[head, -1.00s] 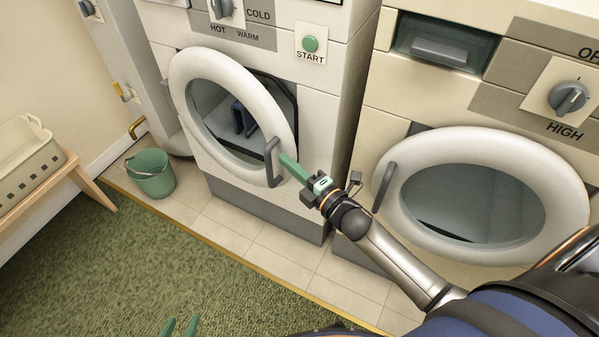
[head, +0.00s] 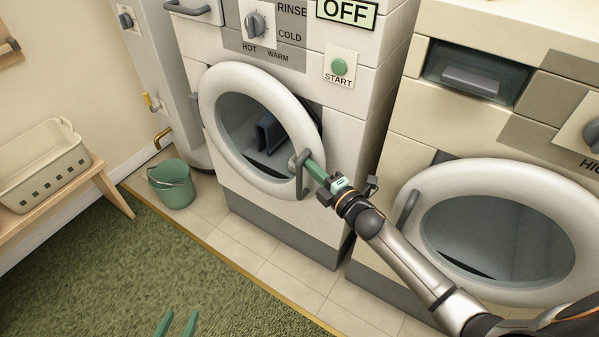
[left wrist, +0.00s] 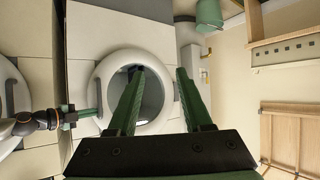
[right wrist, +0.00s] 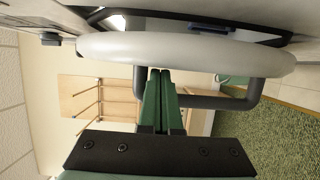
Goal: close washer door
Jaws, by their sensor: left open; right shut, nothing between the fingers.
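The washer door (head: 218,92) is a white ring with glass on the left machine. It stands ajar, with a dark gap at its right edge. Its grey handle (head: 303,185) is on the right side of the ring. My right gripper (head: 304,163) is shut and empty, its green fingertips overlapping the handle. In the right wrist view the shut fingers (right wrist: 160,72) reach the door rim (right wrist: 190,48) beside the handle; I cannot tell if they touch. My left gripper (head: 177,318) is open and empty, away from the door; its fingers (left wrist: 160,72) frame the door in its wrist view.
Dark blue cloth (head: 268,132) shows inside the washer. A second machine with a round door (head: 412,180) stands at the right. A green bucket (head: 172,185) is on the tiles at left, near a bench (head: 118,195) with a basket (head: 40,165). The green carpet in front is clear.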

